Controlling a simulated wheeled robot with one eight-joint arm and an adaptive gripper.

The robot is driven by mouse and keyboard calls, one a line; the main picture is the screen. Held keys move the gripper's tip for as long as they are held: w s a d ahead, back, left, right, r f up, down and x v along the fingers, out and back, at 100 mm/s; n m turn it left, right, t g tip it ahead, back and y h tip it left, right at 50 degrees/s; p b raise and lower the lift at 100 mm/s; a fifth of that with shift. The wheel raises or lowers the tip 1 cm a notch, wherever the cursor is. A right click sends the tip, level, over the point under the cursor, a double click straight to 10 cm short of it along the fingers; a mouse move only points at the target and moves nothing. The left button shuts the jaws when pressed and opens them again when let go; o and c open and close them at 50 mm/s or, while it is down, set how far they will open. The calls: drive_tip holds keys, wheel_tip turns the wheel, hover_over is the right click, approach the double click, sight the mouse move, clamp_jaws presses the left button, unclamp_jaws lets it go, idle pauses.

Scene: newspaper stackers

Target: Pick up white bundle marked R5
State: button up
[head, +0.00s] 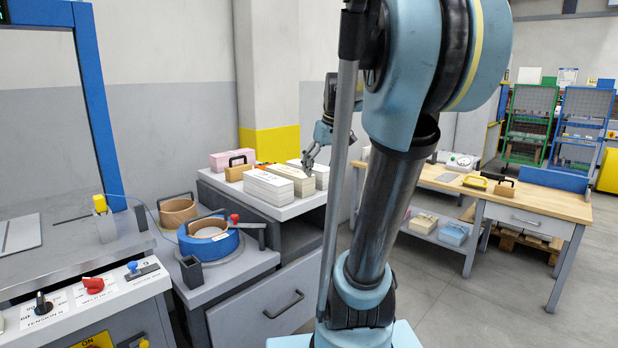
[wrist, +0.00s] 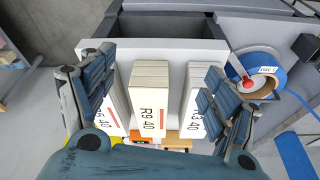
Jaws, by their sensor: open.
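The middle bundle (wrist: 151,82) reads "R9 40". The right bundle (wrist: 192,92) shows "3 40", partly covered. In the head view they appear as a near bundle (head: 268,190), a middle one (head: 288,175) and a far one (head: 321,178). My gripper (wrist: 156,84) is open and empty, its fingers spread to either side above the middle bundle. It also shows in the head view (head: 307,163).
A pink pack (head: 230,158) and a cardboard-coloured block (head: 240,171) sit behind the bundles. A blue strap reel (head: 208,240) and a brown reel (head: 178,212) lie left of them. A wooden workbench (head: 440,177) stands right, with open floor before it.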

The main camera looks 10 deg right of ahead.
drive_tip(key=w+d+r+n+y, duration=0.1)
drive_tip(key=w+d+r, duration=0.1)
drive_tip(key=w+r, duration=0.45)
drive_tip(key=w+d+r+n, duration=0.2)
drive_tip(key=w+r, duration=0.1)
drive_tip(key=w, duration=0.6)
drive_tip(key=shift+t, duration=0.3)
drive_tip(key=x, duration=1.2)
drive_tip(key=shift+w+a+f, duration=0.2)
drive_tip(key=shift+w, duration=0.1)
drive_tip(key=w+f, duration=0.1)
drive_tip(key=w+a+f, duration=0.1)
drive_tip(key=f, duration=0.1)
drive_tip(key=shift+w+a+f, duration=0.1)
drive_tip(key=shift+w+f, duration=0.1)
drive_tip(key=shift+f, duration=0.1)
drive_tip(key=shift+w+a+f, duration=0.1)
drive_tip(key=shift+f, duration=0.3)
clamp_jaws()
